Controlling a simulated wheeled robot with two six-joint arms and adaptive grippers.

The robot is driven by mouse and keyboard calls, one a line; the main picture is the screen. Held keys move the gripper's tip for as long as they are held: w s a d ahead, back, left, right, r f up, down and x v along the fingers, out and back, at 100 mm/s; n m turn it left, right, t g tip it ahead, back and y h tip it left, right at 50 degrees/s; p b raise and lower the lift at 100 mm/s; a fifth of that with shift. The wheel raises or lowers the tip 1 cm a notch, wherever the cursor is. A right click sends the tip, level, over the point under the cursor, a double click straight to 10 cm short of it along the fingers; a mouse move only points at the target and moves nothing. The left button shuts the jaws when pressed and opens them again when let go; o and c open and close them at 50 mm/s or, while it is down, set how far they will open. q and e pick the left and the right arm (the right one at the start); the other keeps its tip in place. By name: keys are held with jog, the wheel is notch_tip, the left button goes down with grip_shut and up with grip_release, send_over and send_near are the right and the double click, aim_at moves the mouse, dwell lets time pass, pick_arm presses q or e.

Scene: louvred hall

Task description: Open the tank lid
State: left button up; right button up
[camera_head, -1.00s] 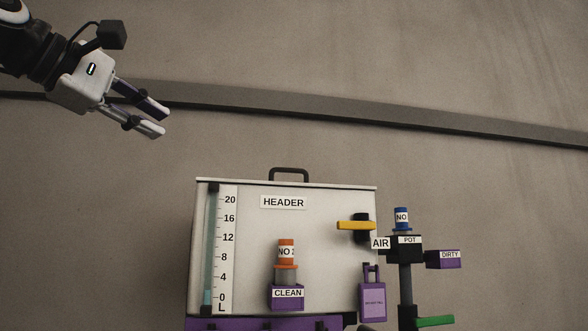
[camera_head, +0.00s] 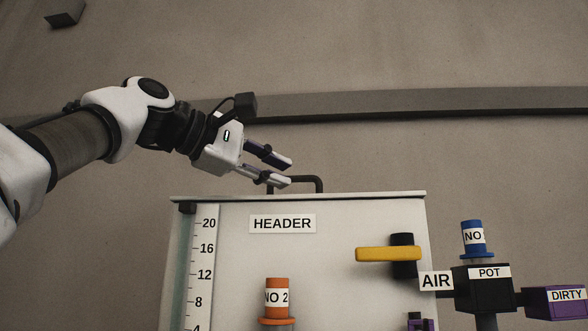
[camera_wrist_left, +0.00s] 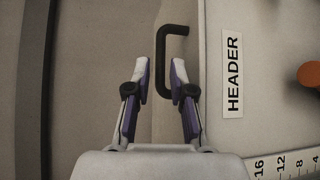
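The tank (camera_head: 330,265) is a pale box labelled HEADER with a level scale on its left side. Its lid (camera_head: 375,195) lies flat along the top, with a dark loop handle (camera_head: 321,183) standing on it. My left gripper (camera_head: 290,173) is open at the handle's left part, in front of or over it in the head view. In the left wrist view the handle (camera_wrist_left: 160,60) shows just beyond and between the open fingertips (camera_wrist_left: 160,72). I cannot tell whether they touch it. My right gripper is not in view.
On the tank front are an orange NO 2 cap (camera_head: 277,297) and a yellow lever (camera_head: 388,254). To the right stand a black POT block (camera_head: 483,290) with a blue NO cap (camera_head: 474,238) and a purple DIRTY block (camera_head: 555,303). The wall behind has a dark rail (camera_head: 420,104).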

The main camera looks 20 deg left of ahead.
aim_at(293, 177)
pick_arm(q)
jog(key=p+x, duration=0.1)
jog(key=x, duration=0.4)
jog(key=shift+w+d+f, duration=0.1)
jog(key=shift+d, duration=0.25)
jog(key=shift+w+d, duration=0.15)
jog(key=shift+w, duration=0.05)
jog(key=shift+s, duration=0.2)
jog(key=shift+s+a, duration=0.35)
jog(key=shift+a, duration=0.25)
grip_shut()
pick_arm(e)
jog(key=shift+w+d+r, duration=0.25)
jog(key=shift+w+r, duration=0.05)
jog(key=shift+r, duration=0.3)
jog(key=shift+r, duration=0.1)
